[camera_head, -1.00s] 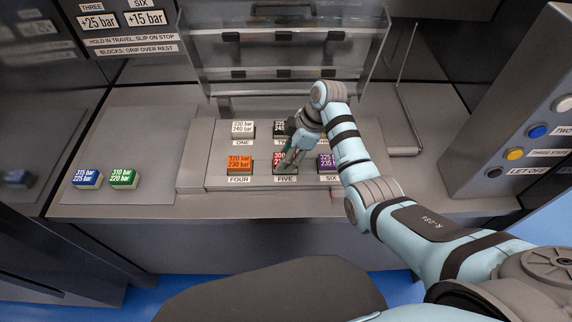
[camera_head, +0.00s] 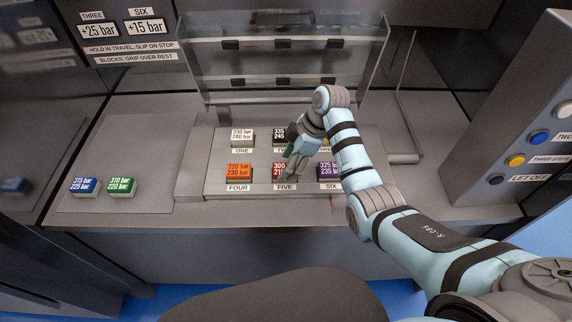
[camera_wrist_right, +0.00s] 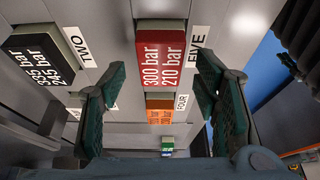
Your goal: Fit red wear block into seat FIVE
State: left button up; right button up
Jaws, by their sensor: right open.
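The red wear block (camera_head: 278,171), marked 300 bar and 210 bar, is at seat FIVE, behind the FIVE label (camera_head: 285,187). My right gripper partly covers it in the head view. In the right wrist view the red block (camera_wrist_right: 162,55) stands beside the FIVE label (camera_wrist_right: 198,52). I cannot tell whether it is fully down in its seat. My right gripper (camera_head: 291,172) is open at the block's right side in the head view. In the wrist view its two fingers (camera_wrist_right: 161,65) are spread wide, with the block showing between them, apart from both. My left gripper is out of view.
Other seats hold a white block (camera_head: 241,137) at ONE, black (camera_head: 278,136) at TWO, orange (camera_head: 239,172) at FOUR and purple (camera_head: 327,173) at SIX. Blue (camera_head: 84,186) and green (camera_head: 121,187) blocks lie on the left. A clear raised cover (camera_head: 280,60) stands behind.

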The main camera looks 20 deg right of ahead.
jog(key=p+v, duration=0.2)
jog(key=v, duration=0.8)
jog(key=shift+d+r+p, duration=0.15)
jog(key=shift+r+p, duration=0.15)
jog(key=shift+f, duration=0.1)
